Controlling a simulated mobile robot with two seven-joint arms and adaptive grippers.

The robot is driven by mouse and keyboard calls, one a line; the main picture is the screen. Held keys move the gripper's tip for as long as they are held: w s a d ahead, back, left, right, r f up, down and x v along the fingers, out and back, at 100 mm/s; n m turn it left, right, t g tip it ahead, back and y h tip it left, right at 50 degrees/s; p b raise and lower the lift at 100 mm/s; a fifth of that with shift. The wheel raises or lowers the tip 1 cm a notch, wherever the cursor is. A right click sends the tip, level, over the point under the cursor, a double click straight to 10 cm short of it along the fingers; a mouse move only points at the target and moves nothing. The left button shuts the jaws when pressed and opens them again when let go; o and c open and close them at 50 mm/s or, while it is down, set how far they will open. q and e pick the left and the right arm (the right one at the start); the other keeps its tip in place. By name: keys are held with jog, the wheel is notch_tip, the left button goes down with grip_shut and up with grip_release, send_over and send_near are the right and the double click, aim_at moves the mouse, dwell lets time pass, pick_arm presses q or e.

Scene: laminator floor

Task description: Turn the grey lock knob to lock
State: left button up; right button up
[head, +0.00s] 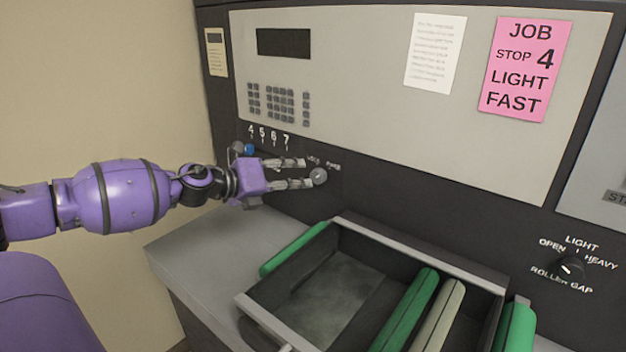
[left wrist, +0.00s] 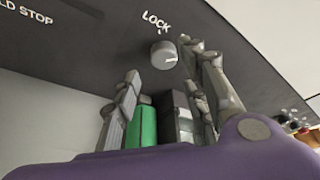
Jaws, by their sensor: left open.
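The grey lock knob (head: 319,176) is a small round knob on the dark lower band of the machine panel. In the left wrist view, the knob (left wrist: 163,54) sits under the word LOCK, with a pale mark on its face pointing right rather than up at the word. My purple left gripper (head: 307,173) is open, its grey fingers reaching toward the panel just left of the knob. In the wrist view one finger is below left of the knob and the other just right of it. I cannot tell whether either finger touches it. My right gripper is out of view.
A blue-tipped lever (head: 249,149) stands by the numbers 4 to 7, close behind my left gripper. Below is a dark tray (head: 262,318) with green rollers (head: 405,312). A black roller gap knob (head: 571,267) is at far right. A pink job card (head: 525,70) hangs above.

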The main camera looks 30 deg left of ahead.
aim_at(314, 179)
pick_arm(q)
jog(key=x, duration=0.2)
jog(key=shift+w+d+f+b, duration=0.1)
jog(key=shift+w+f+b, duration=0.15)
jog(key=shift+b, duration=0.1)
jog(key=shift+x, duration=0.85)
jog(key=shift+w+d+b, duration=0.1)
jog(key=shift+w+b, duration=0.2)
jog(key=shift+w+d, duration=0.1)
jog(key=shift+w, duration=0.3)
jog(key=shift+w+f, duration=0.1)
jog(key=shift+w, duration=0.05)
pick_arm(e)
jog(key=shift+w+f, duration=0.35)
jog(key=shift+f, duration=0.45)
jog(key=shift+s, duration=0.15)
pick_arm(q)
jog(key=shift+c, duration=0.5)
jog(key=c, duration=0.9)
jog(key=shift+f, duration=0.1)
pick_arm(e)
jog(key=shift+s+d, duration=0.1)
